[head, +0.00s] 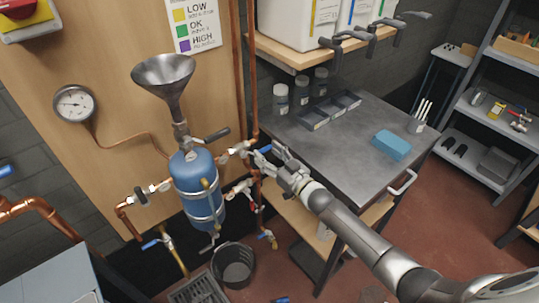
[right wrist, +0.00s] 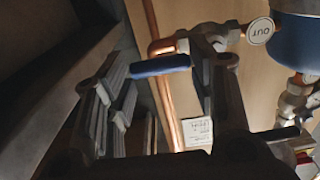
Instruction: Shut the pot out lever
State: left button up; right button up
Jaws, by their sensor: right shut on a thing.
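The blue pot (head: 192,168) stands under a metal funnel on the wooden board in the head view, and its edge shows at the top right of the right wrist view (right wrist: 305,40). A round tag reading OUT (right wrist: 260,30) hangs on the valve fitting beside it. The blue-handled out lever (right wrist: 160,65) lies across the front of a copper pipe; its tip (head: 265,149) also shows in the head view. My right gripper (head: 277,157) is at this lever, its fingers (right wrist: 165,72) on both sides of the blue handle and shut on it. My left gripper is out of view.
A metal-topped bench (head: 345,160) with a blue block (head: 391,145) stands right of the pot, close to my right arm. Other valves and copper pipes (head: 255,190) sit close below the lever. A black bucket (head: 233,265) stands on the floor.

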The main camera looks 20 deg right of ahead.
jog(key=shift+r, duration=0.1)
jog(key=c, duration=0.6)
jog(key=shift+o, duration=0.2)
jog(key=shift+m, duration=0.3)
jog(key=s+a+f+m+b, duration=0.1)
jog(key=a+f+m+b, duration=0.4)
jog(key=m, duration=1.2)
jog(key=shift+s+a+f+m+b, duration=0.15)
jog(key=shift+s+f+m+b, duration=0.2)
jog(key=shift+b, duration=0.3)
jog(key=shift+r, duration=0.1)
jog(key=o, duration=1.4)
jog(key=shift+f, duration=0.25)
jog(key=shift+o, duration=0.2)
jog(key=shift+s+a, duration=0.1)
